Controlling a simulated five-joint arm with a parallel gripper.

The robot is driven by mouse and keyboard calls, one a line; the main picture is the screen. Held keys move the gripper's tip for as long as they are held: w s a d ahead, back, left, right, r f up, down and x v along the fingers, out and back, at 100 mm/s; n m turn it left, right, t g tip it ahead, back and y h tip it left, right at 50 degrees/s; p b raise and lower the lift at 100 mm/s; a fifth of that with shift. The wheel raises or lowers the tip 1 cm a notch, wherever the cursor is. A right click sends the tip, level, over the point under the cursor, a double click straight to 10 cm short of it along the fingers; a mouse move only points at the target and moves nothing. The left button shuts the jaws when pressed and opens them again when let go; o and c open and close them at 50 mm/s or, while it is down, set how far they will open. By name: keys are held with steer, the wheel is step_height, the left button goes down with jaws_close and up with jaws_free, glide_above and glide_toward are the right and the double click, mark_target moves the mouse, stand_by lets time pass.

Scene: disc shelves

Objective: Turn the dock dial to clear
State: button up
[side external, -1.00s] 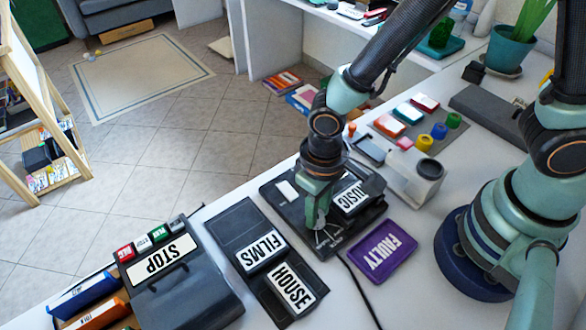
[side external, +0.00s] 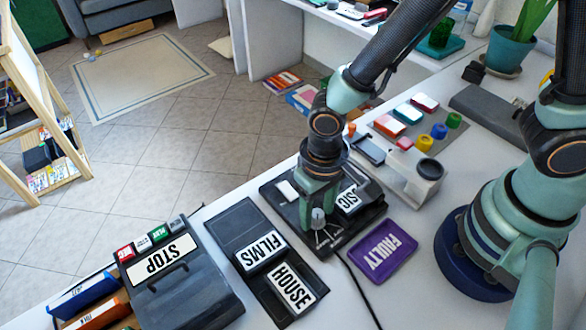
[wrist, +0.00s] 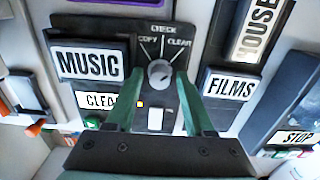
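The dock (side external: 345,239) is a dark panel on the white desk with a MUSIC cassette (wrist: 88,64) in it. Its grey round dial (wrist: 160,73) sits below the printed words COPY, CHECK and CLEAR, with CLEAR on the right in the wrist view. A light pointer mark shows on the dial, but its exact direction is hard to tell. My gripper (wrist: 159,84) is open, its two green fingers on either side of the dial, with gaps visible. In the side view my gripper (side external: 318,212) is low over the dock. A small label (wrist: 97,100) reading "CLEA" is partly hidden by a finger.
A tray with FILMS (side external: 261,250) and HOUSE (side external: 291,289) cassettes lies left of the dock. A purple FAULTY tray (side external: 383,250) is at its right. A box marked STOP (side external: 158,259) stands further left. A white switch (wrist: 155,118) sits close by the fingers.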

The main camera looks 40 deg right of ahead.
mark_target(318, 211)
stand_by(0.3)
steer(key=n, duration=0.4)
steer(key=shift+n, duration=0.4)
steer(key=n, duration=1.2)
steer(key=shift+n, duration=0.4)
step_height(318, 211, up, 13)
steer(key=w+d+r+m+t, duration=0.2)
steer(key=d+r+m, duration=0.2)
steer(key=d+m, duration=0.4)
steer(key=w+d+r+m+t, duration=0.2)
steer(key=d+r+m, duration=0.3)
steer(key=d+m, duration=0.4)
steer(key=shift+w+d+m+t, duration=0.15)
steer(key=shift+d+m+t, duration=0.15)
steer(key=shift+d+t, duration=0.75)
